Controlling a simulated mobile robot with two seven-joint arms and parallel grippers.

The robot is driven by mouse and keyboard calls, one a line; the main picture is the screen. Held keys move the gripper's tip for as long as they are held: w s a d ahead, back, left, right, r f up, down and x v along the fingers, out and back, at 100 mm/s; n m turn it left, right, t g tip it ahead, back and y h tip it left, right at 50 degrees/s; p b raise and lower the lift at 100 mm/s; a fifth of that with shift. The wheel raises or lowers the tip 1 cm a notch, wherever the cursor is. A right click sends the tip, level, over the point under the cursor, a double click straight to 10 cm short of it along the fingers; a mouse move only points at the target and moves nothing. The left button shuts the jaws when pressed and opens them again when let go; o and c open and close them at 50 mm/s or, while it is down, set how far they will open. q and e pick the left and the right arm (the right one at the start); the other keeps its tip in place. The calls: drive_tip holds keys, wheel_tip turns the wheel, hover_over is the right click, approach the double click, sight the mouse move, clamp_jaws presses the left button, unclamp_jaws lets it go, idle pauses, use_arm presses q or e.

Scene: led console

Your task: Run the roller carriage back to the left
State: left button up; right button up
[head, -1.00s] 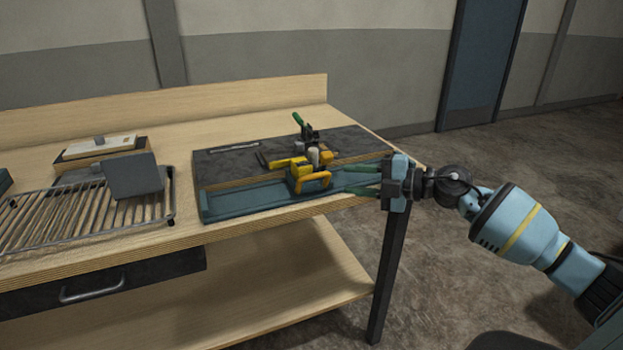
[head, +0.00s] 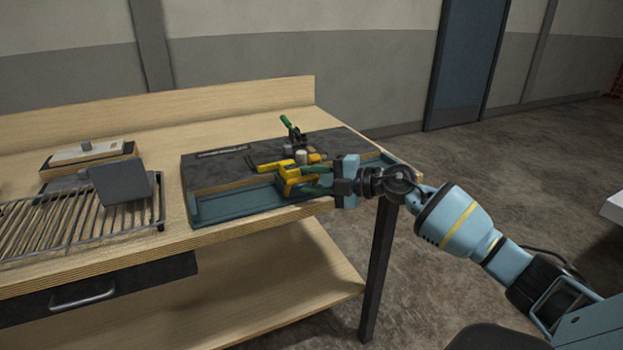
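The yellow roller carriage (head: 287,185) is at the right part of the long blue tray (head: 235,203) along the front of a dark board. My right gripper (head: 306,181) has come in from the right, low over the tray. Its two green fingers are apart and reach to the carriage's right side, overlapping its yellow part in the head view. Whether they touch it I cannot tell. My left gripper is not in view.
The dark board (head: 215,172) carries a green-handled clamp (head: 290,124) and pale rollers behind the carriage. The tray's left part is clear. A wire rack (head: 70,228) with a grey plate (head: 121,182) stands further left on the wooden bench.

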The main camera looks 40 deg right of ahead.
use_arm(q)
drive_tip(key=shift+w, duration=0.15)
use_arm(e)
drive_tip(key=shift+w+a, duration=0.1)
drive_tip(key=shift+w, duration=0.1)
clamp_jaws()
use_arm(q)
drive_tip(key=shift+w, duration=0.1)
